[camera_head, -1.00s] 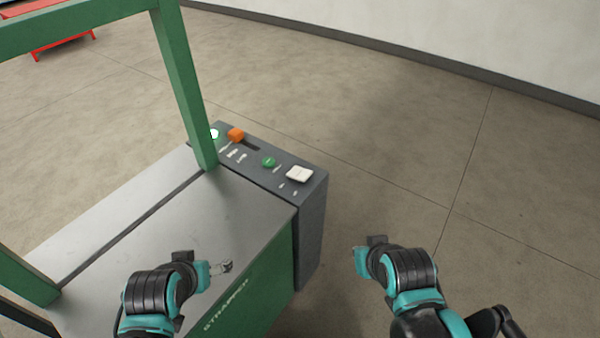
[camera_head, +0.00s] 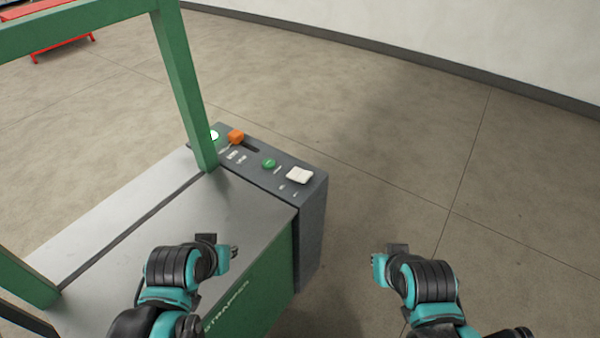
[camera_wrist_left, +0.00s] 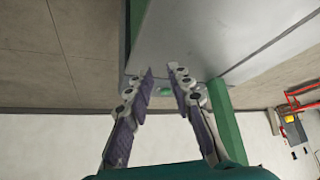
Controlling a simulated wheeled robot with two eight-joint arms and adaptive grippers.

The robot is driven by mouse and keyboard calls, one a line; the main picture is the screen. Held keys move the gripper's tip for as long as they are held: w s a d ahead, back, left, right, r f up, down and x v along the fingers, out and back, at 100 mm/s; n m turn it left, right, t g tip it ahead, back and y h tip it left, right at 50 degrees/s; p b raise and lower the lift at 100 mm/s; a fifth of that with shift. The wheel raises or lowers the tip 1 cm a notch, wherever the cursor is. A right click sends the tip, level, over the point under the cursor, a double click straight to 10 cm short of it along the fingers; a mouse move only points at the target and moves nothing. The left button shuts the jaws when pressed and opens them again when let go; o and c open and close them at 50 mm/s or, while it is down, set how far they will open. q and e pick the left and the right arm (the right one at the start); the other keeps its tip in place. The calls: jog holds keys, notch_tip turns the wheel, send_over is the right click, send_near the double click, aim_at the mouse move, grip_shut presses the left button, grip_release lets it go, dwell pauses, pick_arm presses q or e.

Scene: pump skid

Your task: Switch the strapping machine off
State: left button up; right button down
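The strapping machine has a grey top (camera_head: 150,215), a green frame and a dark control panel (camera_head: 312,190) at its right end. On the panel are a white rocker switch (camera_head: 299,175), a green button (camera_head: 268,163) and an orange control (camera_head: 236,136) beside a slot. My left gripper (camera_head: 234,252) is over the machine's near edge, short of the panel. In the left wrist view its fingers (camera_wrist_left: 160,69) are apart and empty. My right gripper (camera_head: 376,264) is right of the machine; its fingers are hidden.
The green post (camera_head: 185,90) rises beside the panel's far part. Clear floor (camera_head: 450,150) lies right of the machine, up to a pale wall (camera_head: 430,30). A red object (camera_head: 62,47) stands far off at the upper left.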

aim_at(306, 173)
pick_arm(q)
jog(key=shift+m+h, duration=0.6)
jog(key=shift+h, duration=0.1)
jog(key=w+d+r, duration=0.1)
jog(key=w, duration=0.1)
jog(key=w+r, duration=0.1)
jog(key=w, duration=0.2)
jog(key=w+d+r, duration=0.1)
jog(key=w, duration=0.1)
jog(key=shift+w+d, duration=0.35)
jog(key=shift+w, duration=0.05)
grip_shut()
jog(key=w+d+f+m+h, duration=0.1)
jog(key=w+d+f, duration=0.1)
jog(key=w, duration=0.7)
jog(key=w+d+f+m+h, duration=0.1)
jog(key=w+d+f+h, duration=0.1)
jog(key=w, duration=0.7)
jog(key=w+d+f+m+h+p, duration=0.1)
jog(key=w+d+m+h, duration=0.1)
jog(key=w, duration=0.6)
jog(key=shift+w+d+f+g, duration=0.4)
jog(key=shift+d, duration=0.5)
